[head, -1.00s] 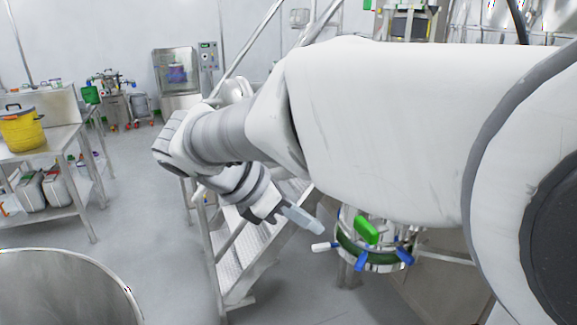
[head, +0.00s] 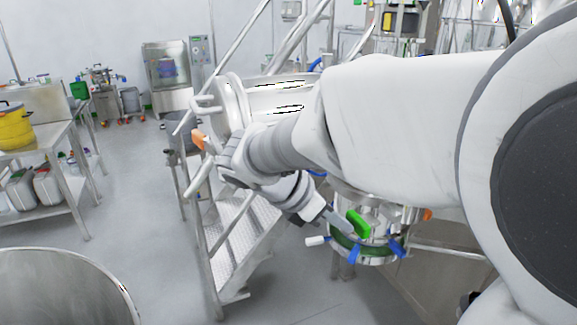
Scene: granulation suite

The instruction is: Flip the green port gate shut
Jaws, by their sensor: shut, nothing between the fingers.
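The green port gate (head: 358,223) is a small bright green block, standing tilted on top of a round steel port (head: 372,256). The port has a dark green band and blue and white handles around its rim. My gripper (head: 342,222) is shut and empty, its grey fingertips just left of the green block. I cannot tell whether they touch it. My arm hides part of the equipment behind and above the port.
A metal stair (head: 240,235) with rails stands left of the port. A large steel drum (head: 65,290) is at the lower left. A steel table (head: 40,150) with a yellow bucket (head: 14,126) is at the far left. The floor between is clear.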

